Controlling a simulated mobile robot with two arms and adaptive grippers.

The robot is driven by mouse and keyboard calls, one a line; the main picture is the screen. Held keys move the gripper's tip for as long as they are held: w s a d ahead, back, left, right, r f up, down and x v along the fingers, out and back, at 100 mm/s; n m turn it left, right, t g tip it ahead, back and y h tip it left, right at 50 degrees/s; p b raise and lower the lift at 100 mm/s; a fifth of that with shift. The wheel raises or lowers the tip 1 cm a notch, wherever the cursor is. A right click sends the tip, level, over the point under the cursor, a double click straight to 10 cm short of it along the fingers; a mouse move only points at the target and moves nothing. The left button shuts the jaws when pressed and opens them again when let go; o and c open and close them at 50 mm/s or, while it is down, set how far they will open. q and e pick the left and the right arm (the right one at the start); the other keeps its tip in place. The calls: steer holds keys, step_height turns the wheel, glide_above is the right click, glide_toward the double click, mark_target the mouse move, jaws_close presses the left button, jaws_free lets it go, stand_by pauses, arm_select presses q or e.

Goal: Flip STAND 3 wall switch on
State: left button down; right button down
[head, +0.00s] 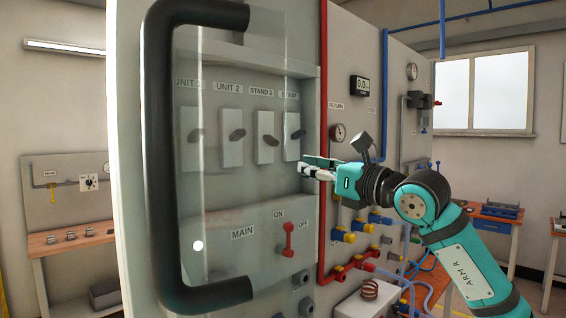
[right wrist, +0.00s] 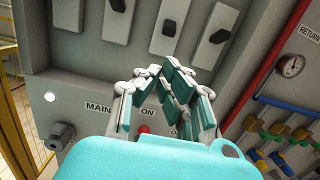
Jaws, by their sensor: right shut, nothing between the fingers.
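The STAND 3 wall switch (head: 269,141) is a small knob on a pale upright plate, third from the left in a row on the grey panel, under its label. My right gripper (head: 306,167) is shut and empty, below and right of this switch, just under the fourth switch. Its fingers (right wrist: 165,82) show in the right wrist view. My left gripper is not in view.
A large black handle (head: 163,160) and clear sheet stand at the panel's left. A red MAIN lever (head: 288,238) is below the switches. A red pipe (head: 323,130) runs along the panel's right edge. UNIT 2's switch (head: 234,136) is left of STAND 3.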

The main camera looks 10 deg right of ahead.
steer(key=p+x, duration=0.5)
steer(key=x, duration=0.4)
steer(key=shift+w+a, duration=0.2)
steer(key=shift+w, duration=0.15)
steer(key=shift+s, duration=0.1)
